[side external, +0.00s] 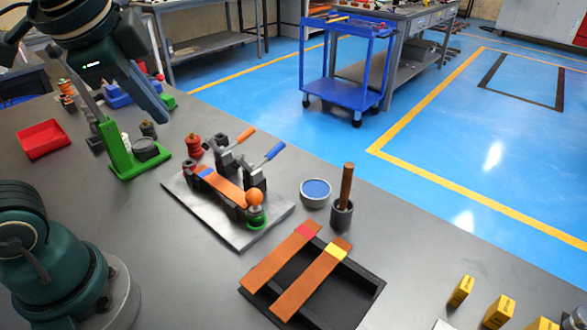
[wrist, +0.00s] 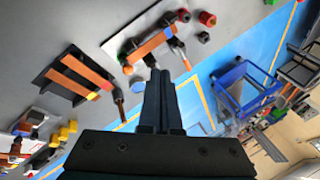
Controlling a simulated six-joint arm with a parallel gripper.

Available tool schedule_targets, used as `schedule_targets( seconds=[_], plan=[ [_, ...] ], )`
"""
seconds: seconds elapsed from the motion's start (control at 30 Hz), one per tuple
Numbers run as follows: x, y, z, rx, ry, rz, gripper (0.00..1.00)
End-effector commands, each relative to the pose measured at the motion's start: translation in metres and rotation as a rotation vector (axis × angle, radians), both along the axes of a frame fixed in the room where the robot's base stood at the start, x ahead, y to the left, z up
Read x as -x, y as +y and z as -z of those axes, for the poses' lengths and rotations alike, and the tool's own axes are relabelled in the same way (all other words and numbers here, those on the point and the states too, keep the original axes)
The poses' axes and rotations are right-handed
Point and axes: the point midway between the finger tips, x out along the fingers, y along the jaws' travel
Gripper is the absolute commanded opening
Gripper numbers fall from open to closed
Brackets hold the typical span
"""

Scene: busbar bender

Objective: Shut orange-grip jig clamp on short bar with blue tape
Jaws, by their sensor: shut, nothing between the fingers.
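The metal jig plate (side external: 225,222) carries a short copper bar (side external: 228,189) with blue tape (side external: 207,173) near its far end. The orange-grip clamp (side external: 226,155) stands beside the taped end; its orange grip (side external: 245,135) slants up and away from the bar. The blue-grip clamp (side external: 256,175) stands beside the nearer end, its handle (side external: 274,152) slanting similarly. In the wrist view, the bar (wrist: 155,42) and orange grip (wrist: 185,61) show beyond my gripper (wrist: 158,72). My gripper is shut and empty, apart from the clamps, above the table at upper left in the side view (side external: 163,117).
An orange ball (side external: 254,198) tops a post at the jig's near end. A green-based tool (side external: 130,155) with a tall lever stands left. A black tray (side external: 352,290) holds two taped bars.

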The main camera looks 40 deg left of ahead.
Motion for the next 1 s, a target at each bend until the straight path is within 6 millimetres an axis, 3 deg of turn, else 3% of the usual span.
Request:
schedule_targets(
  seconds=[0.3, 0.53, 0.77, 1.0],
  plan=[
    [-0.056, 0.011, -0.032, -0.253, 0.151, 0.231, 0.00],
    [-0.097, 0.007, -0.037, -0.405, 0.267, 0.361, 0.00],
    [-0.134, -0.008, -0.024, -0.524, 0.377, 0.461, 0.00],
    [-0.163, -0.033, 0.009, -0.620, 0.474, 0.539, 0.00]
  ],
)
